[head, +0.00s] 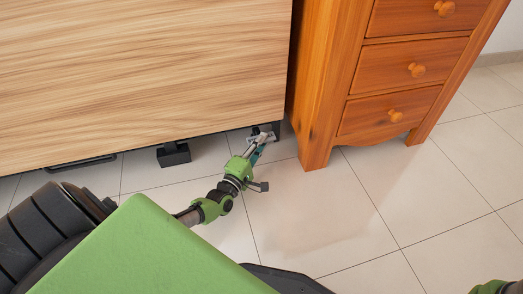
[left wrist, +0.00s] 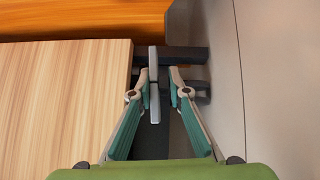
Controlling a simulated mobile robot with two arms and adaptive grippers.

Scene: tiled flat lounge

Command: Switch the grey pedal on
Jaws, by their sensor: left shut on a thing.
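The grey pedal (left wrist: 154,84) shows in the left wrist view as a narrow pale grey bar between the fingertips of my left gripper (left wrist: 160,93). The jaws are shut on it, though small gaps seem to show beside the bar in this view. In the head view my left gripper (head: 262,140) reaches down to the right end of the wood-grain cabinet, close to the floor. There the pedal is small and mostly hidden by the fingers, and its tilt cannot be told.
The wood-grain cabinet (head: 140,70) stands just behind my left gripper. A black block (head: 173,155) and a black bar (head: 82,163) sit along its lower edge. An orange wooden drawer unit (head: 408,70) stands close on the right. The tiled floor (head: 330,215) in front is clear.

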